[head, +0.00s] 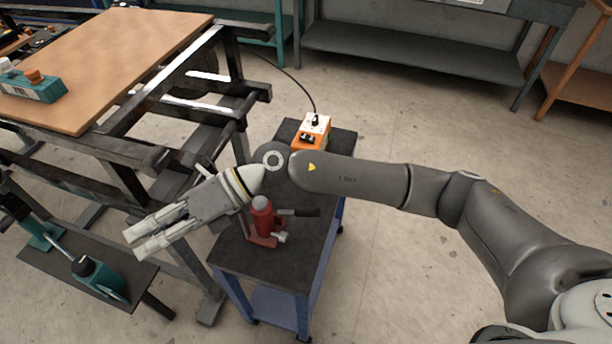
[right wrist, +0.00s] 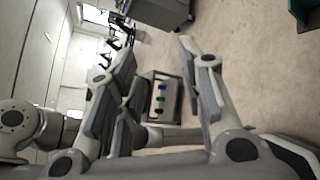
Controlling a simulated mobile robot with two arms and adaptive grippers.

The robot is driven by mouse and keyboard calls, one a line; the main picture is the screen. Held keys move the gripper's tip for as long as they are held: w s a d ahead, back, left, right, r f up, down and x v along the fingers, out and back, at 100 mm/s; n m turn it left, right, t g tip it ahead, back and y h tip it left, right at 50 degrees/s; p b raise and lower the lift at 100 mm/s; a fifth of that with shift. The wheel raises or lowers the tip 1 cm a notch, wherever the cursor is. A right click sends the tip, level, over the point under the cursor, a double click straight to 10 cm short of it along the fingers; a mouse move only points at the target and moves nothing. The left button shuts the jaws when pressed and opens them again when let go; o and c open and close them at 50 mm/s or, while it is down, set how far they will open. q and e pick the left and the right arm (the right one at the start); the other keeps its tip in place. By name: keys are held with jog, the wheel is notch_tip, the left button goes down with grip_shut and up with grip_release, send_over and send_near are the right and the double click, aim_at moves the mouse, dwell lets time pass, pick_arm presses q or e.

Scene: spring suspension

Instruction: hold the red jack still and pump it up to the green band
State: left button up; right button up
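The red jack (head: 263,216) stands upright on the dark top of a small blue-legged cart (head: 300,262). A dark lever (head: 302,212) sticks out from it to the right. I cannot make out a green band. My right gripper (head: 140,242) is left of the jack, its fingers pointing to the lower left, away from it. In the right wrist view its fingers (right wrist: 155,55) are spread apart with nothing held between them. My left gripper is not in view.
An orange and white control box (head: 312,132) with a cable sits at the cart's back. A dark steel frame with a wooden top (head: 110,60) stands left. Teal equipment (head: 97,277) rests on a low platform at lower left. Floor right of the cart is clear.

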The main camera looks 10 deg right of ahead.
jog(key=w+d+f+n+h, duration=0.35)
jog(key=d+f+h, duration=0.4)
jog(key=d, duration=0.25)
pick_arm(q)
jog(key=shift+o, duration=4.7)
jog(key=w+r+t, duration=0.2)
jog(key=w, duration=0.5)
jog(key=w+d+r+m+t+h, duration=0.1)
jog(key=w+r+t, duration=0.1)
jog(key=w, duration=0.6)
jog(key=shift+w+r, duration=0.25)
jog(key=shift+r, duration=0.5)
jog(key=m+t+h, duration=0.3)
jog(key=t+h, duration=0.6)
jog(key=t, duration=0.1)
send_near(256, 222)
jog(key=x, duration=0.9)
pick_arm(e)
jog(key=w+d+t+h, duration=0.1)
jog(key=w+d+h, duration=0.3)
jog(key=d, duration=0.5)
jog(key=w+d+f+t+h, duration=0.1)
jog(key=w+d+h, duration=0.3)
jog(key=d, duration=0.5)
jog(key=shift+w+f, duration=0.15)
jog(key=shift+w, duration=0.2)
